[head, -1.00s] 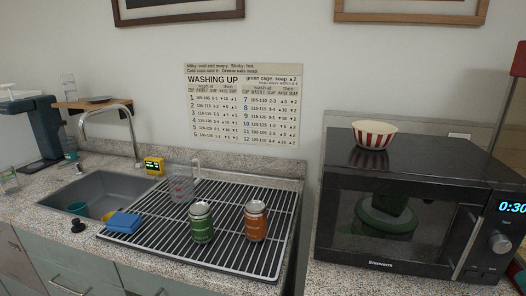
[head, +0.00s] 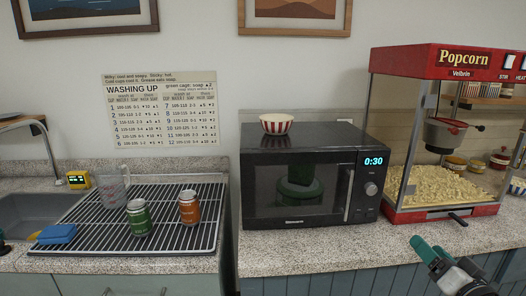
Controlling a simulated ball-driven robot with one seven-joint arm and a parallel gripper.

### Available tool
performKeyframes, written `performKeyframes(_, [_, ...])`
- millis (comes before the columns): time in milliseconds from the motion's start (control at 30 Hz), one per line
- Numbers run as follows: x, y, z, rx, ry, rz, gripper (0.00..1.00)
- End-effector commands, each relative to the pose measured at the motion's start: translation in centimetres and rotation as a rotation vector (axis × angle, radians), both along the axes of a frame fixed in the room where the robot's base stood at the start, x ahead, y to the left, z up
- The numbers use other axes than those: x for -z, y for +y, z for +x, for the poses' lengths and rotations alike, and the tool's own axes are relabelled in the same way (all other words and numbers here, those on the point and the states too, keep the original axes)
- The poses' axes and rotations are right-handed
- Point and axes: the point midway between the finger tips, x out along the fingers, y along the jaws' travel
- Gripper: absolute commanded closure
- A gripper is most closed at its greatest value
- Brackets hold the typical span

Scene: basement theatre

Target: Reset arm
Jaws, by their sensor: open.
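My gripper (head: 428,252), with teal and dark parts, shows at the lower right of the head view. It is open, with nothing seen between its fingers. It is in front of the counter, below the popcorn machine (head: 436,212). Part of my arm runs out of the picture at the lower right edge.
A black microwave (head: 262,212) reading 0:30 carries a red-and-white striped bowl (head: 276,124). The counter front (head: 320,240) is clear.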

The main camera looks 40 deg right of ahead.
Motion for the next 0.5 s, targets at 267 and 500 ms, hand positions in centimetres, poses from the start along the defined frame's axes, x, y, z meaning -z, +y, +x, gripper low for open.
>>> performKeyframes(267, [3.1, 2.7, 2.0, -0.077, 0.117, 0.029, 0.33])
performKeyframes(500, [7.1, 6.6, 3.9, -0.179, 0.276, 0.062, 0.33])
